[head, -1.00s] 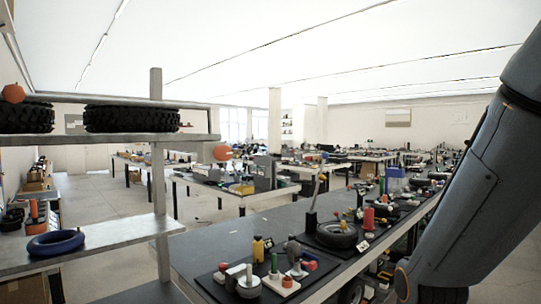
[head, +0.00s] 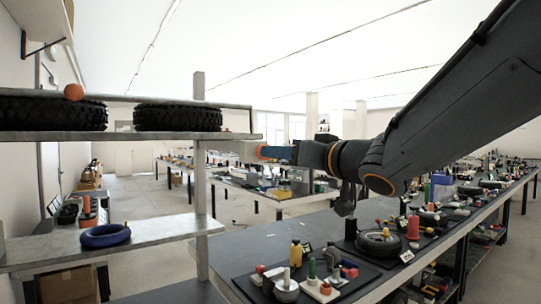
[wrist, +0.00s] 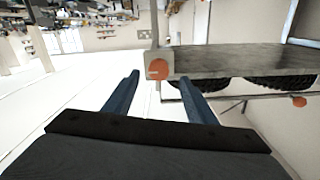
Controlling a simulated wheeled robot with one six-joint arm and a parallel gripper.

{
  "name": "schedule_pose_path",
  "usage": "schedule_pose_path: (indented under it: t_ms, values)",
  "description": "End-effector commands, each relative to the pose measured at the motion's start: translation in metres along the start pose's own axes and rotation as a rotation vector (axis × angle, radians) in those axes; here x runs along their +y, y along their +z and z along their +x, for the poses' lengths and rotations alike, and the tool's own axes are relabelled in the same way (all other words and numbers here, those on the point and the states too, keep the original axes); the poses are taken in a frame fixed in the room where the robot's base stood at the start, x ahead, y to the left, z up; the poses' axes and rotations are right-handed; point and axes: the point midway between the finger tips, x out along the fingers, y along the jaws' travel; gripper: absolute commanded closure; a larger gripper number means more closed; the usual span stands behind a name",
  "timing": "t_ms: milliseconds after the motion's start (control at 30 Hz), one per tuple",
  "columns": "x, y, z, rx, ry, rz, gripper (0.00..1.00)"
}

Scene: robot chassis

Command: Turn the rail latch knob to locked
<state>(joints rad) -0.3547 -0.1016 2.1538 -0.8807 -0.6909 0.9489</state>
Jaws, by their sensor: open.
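The latch knob is a round orange disc (wrist: 158,69) with a short pale mark on its face, at the near end of the shelf rail in the wrist view. The mark lies roughly level in that picture. My gripper (wrist: 158,78) is open, its two blue fingers apart, and the knob appears between the fingertips. I cannot tell whether they touch it. In the head view my gripper (head: 264,152) reaches left to the rail's end and hides most of the knob.
A shelf rack on the left holds black tyres (head: 178,117) on top and a blue ring (head: 105,235) below. An orange ball (head: 73,92) sits by the upper rail. A bench (head: 235,277) with several parts lies below my arm.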

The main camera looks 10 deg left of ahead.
Motion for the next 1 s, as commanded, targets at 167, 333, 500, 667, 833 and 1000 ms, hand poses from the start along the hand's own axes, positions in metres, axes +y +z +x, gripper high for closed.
schedule_pose_path:
  t_ms: [167, 333, 500, 667, 833, 1000]
  values:
    - [0.000, 0.000, 0.029, -0.002, 0.002, 0.001, 0.49]
    - [0.001, 0.000, 0.050, -0.002, 0.004, 0.001, 0.49]
    - [0.001, 0.001, 0.061, -0.002, 0.004, 0.000, 0.49]
    - [0.002, 0.001, 0.064, -0.001, 0.005, 0.000, 0.49]
    - [0.002, 0.001, 0.063, -0.001, 0.006, 0.000, 0.52]
    - [0.002, 0.001, 0.063, -0.001, 0.006, 0.000, 0.81]
